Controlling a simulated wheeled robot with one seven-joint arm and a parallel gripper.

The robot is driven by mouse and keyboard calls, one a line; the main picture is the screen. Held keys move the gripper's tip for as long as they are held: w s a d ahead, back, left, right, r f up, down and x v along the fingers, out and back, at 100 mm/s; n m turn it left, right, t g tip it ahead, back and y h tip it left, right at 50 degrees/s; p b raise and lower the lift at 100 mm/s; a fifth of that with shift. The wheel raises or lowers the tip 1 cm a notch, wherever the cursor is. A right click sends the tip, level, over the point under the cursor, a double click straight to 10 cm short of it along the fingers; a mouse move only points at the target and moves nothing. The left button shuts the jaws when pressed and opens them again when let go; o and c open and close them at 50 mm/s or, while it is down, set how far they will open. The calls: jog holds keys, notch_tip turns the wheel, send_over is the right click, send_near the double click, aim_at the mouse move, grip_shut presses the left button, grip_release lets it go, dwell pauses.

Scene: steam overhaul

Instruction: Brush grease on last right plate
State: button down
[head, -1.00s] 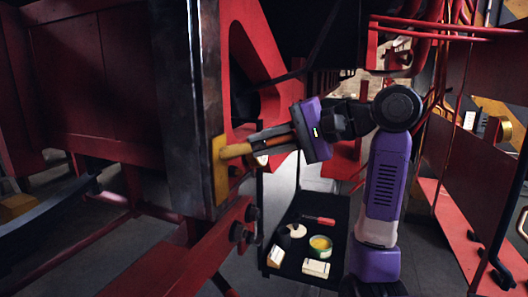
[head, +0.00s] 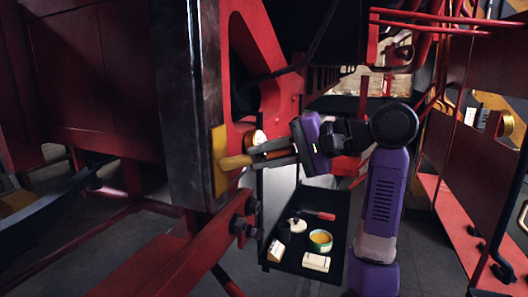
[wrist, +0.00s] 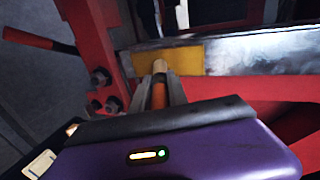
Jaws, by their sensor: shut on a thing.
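A yellow plate (head: 219,150) sits on the edge of a dark steel post; it also shows at the top of the wrist view (wrist: 190,61). My gripper (head: 262,157) is right of the plate and shut on a brush (head: 236,162) with a tan end and an orange part. In the wrist view the brush (wrist: 159,68) lies between the fingers (wrist: 160,90), its tan end overlapping the plate's lower edge. It appears to touch the plate, but exact contact is unclear. A grease tin (head: 320,241) with yellow contents stands open on the black tray (head: 337,228) below.
The tray also holds a red-handled tool (head: 319,215), a white-topped item (head: 297,224) and pale boxes (head: 316,262). Red frame parts and bolts (head: 240,225) are close below the plate. A round white-and-orange thing (head: 256,139) shows just above my fingers. Red panels stand at right.

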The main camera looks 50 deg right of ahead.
notch_tip(320, 180, down, 7)
jog(key=b, duration=0.1)
jog(key=shift+b, duration=0.35)
dwell(0.4)
jog(key=s+d+p, duration=0.2)
jog(key=s+p, duration=0.1)
jog(key=s, duration=0.2)
jog(key=shift+s, duration=0.4)
jog(key=shift+d, duration=0.1)
dwell(0.3)
jog(key=s, duration=0.1)
jog(key=s+d, duration=0.1)
jog(key=shift+s, duration=0.4)
